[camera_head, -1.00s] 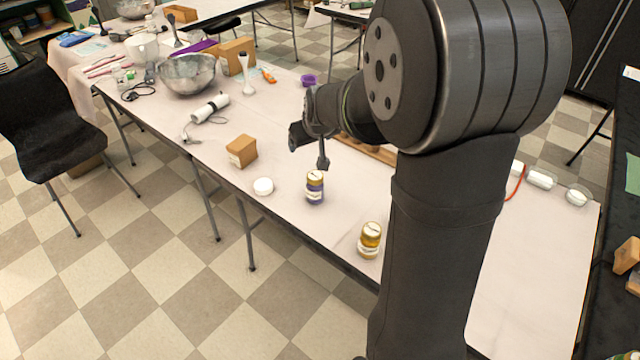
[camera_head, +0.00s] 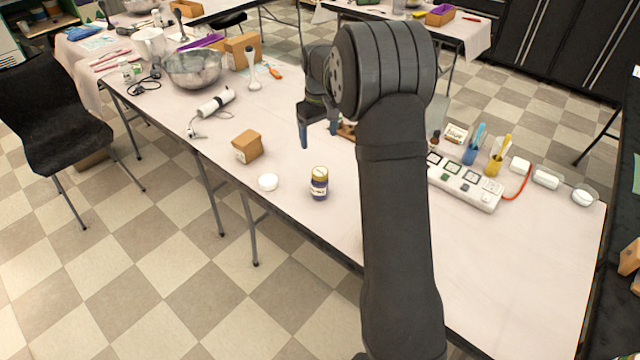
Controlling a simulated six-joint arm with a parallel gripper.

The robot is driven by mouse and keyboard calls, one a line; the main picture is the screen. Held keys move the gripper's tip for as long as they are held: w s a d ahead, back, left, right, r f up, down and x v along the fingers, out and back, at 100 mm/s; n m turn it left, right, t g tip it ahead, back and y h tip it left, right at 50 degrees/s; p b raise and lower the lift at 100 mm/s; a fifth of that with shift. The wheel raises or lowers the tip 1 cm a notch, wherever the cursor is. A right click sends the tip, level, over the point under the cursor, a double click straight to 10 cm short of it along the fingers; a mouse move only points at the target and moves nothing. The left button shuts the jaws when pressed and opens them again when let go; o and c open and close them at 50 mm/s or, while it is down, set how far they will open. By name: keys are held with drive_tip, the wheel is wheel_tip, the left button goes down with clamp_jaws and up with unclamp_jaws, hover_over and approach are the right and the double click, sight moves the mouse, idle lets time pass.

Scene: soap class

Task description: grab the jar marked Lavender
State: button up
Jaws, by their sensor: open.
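A small jar with a gold lid and dark purple-blue body (camera_head: 319,184) stands upright near the front edge of the table; its label is too small to read. My gripper (camera_head: 318,137) is open and empty, pointing down. In the picture it is above the jar, apart from it, with clear space between the fingertips and the lid. A second jar, with yellow contents, is hidden behind my arm now.
A metal bowl (camera_head: 192,70) is at the back left. A white tray of squares (camera_head: 464,188) and cups with sticks (camera_head: 494,164) are right of my arm.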

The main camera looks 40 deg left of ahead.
sight(319, 171)
wheel_tip(319, 171, down, 17)
drive_tip(key=shift+s+d+r, duration=0.1)
drive_tip(key=shift+d, duration=0.05)
drive_tip(key=c, duration=1.3)
